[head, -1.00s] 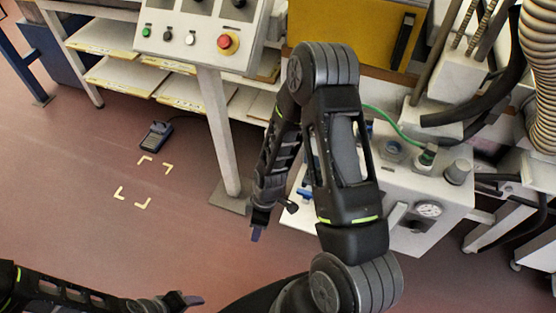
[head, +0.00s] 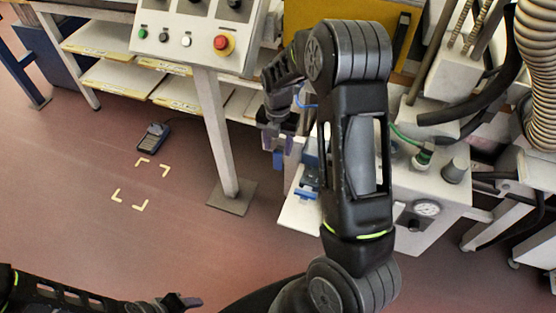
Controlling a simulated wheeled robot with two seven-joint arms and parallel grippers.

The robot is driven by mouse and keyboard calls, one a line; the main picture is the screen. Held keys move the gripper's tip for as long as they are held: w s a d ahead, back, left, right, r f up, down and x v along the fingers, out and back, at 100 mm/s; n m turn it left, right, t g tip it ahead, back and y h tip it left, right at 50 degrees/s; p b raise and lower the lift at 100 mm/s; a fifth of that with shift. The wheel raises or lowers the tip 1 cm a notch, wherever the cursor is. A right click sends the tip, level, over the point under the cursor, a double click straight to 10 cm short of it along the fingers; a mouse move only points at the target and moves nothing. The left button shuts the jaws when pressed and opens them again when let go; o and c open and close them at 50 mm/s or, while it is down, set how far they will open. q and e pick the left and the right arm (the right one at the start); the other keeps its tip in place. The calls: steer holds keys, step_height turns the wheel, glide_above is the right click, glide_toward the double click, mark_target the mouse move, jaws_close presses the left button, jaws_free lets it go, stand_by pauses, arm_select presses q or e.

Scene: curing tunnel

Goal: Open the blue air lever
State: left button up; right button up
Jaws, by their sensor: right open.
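Blue parts (head: 308,184), which look like the blue air lever and its fitting, show at the left side of the white air unit (head: 400,185). My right arm crosses in front of the unit and hides part of it. My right gripper (head: 277,146) is open and empty, with its fingers pointing down. In the picture it is just above and left of the blue parts, with a gap between. I cannot tell the lever's exact position. My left gripper (head: 180,301) is low at the left, far from the unit; its jaw opening is unclear.
A control box (head: 195,32) with a red button stands on a white post (head: 216,130) left of my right gripper. A gauge (head: 427,208) and green hose (head: 402,137) are on the unit.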

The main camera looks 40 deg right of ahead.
mark_target(278, 160)
steer(key=shift+f+p, duration=0.4)
steer(key=shift+f, duration=3.5)
steer(key=shift+c, duration=0.5)
jaws_close()
